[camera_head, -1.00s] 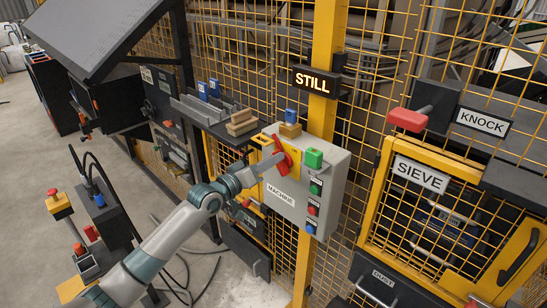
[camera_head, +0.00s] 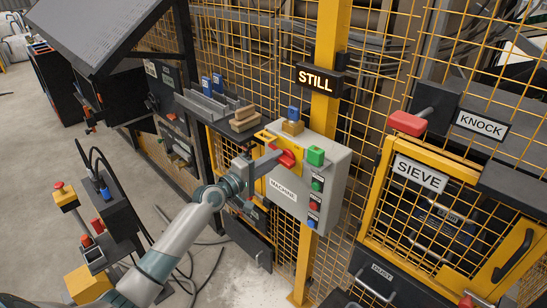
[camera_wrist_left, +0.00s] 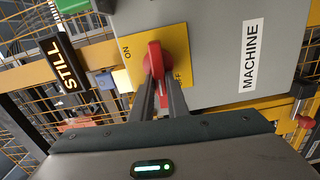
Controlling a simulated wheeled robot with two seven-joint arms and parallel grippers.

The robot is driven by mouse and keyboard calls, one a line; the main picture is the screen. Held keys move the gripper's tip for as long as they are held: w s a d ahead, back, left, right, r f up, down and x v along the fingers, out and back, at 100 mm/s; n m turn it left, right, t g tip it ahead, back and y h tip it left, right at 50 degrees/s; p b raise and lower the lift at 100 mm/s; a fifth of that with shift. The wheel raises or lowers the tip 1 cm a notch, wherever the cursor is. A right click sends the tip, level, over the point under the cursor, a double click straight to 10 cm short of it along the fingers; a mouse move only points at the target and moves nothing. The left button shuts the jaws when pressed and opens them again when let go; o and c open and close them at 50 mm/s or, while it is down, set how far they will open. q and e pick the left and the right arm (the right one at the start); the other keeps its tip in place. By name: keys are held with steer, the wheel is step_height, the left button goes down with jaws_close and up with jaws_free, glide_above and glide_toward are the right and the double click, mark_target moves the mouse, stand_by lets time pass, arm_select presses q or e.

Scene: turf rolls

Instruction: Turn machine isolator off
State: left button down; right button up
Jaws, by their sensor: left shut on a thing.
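The machine isolator is a red rotary handle (camera_head: 287,159) on a yellow plate (camera_head: 268,138), on the grey box labelled MACHINE (camera_head: 325,180). My left gripper (camera_head: 273,159) is shut on the red handle from the left. In the left wrist view, the gripper fingers (camera_wrist_left: 159,88) close around the lower part of the handle (camera_wrist_left: 154,58). The handle lies across the box, roughly level, with ON to its left in that view and the partly hidden OFF to its right. My right gripper is not in view.
Green, red and blue buttons line the box's right side, with a green block (camera_head: 315,155) above. A lit sign (camera_head: 315,80) reads STILL on the yellow post. A SIEVE door (camera_head: 421,174) and red KNOCK handle (camera_head: 406,123) are right.

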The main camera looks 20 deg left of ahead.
arm_select(q)
steer(key=shift+n, duration=0.5)
steer(key=c, duration=1.7)
jaws_free()
steer(key=shift+f, duration=0.1)
steer(key=shift+s, duration=0.1)
steer(key=shift+b+v, duration=2.45)
steer(key=shift+v, duration=6.15)
steer(key=shift+a, duration=0.1)
